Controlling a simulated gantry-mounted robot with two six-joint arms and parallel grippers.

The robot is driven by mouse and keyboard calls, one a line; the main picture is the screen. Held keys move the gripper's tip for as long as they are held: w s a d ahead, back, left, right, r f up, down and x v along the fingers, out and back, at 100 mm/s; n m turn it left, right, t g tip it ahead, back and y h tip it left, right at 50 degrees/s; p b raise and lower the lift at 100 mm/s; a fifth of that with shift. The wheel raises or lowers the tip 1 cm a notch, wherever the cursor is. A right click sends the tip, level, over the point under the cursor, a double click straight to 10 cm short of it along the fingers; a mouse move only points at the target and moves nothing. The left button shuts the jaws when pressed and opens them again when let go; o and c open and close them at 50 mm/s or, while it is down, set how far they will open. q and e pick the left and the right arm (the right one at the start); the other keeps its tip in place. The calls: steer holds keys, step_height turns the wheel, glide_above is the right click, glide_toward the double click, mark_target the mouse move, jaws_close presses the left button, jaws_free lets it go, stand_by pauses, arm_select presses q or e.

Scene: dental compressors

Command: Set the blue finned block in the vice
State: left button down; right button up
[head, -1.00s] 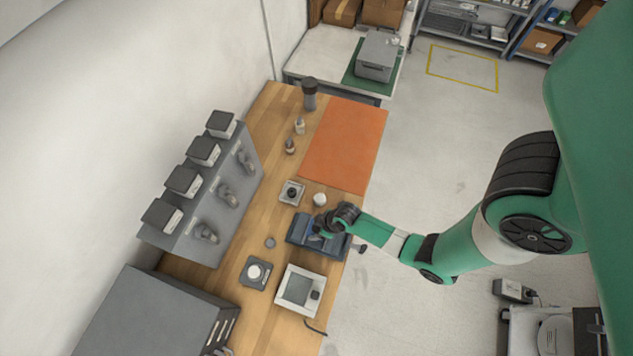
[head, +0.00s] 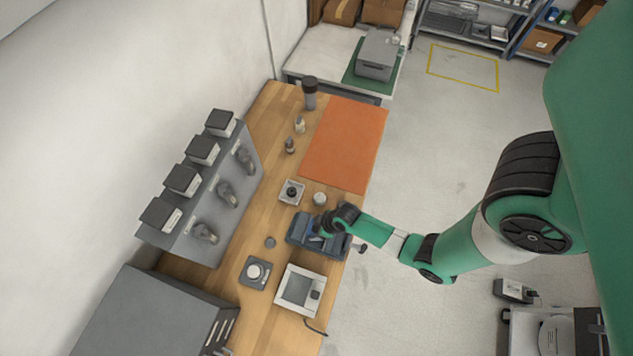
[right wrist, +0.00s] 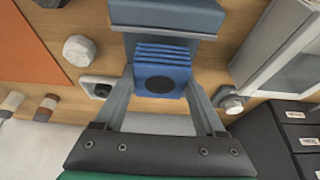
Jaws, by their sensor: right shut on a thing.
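The blue finned block (right wrist: 161,72) sits between the fingers of my right gripper (right wrist: 160,88) in the right wrist view. Its fins face the far side and a dark round spot shows on its near face. The blue-grey vice (right wrist: 165,14) is just beyond and around the block; I cannot tell whether the block rests on the vice bed. In the head view the vice (head: 300,228) stands on the bench, with my right gripper (head: 322,232) over it, and the block is mostly hidden there. My left gripper is not in view.
An orange mat (head: 345,143) covers the bench's far right. A white device with a screen (head: 300,290) and a scale-like plate (head: 256,272) stand near the vice. A pale knob (head: 319,199) and a square fixture (head: 291,191) lie just beyond it.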

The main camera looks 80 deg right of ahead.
steer(key=shift+f+b, duration=1)
steer(key=shift+f, duration=0.25)
stand_by(0.3)
stand_by(0.8)
steer(key=o, duration=1.5)
step_height(320, 180, up, 7)
steer(key=p, duration=0.7)
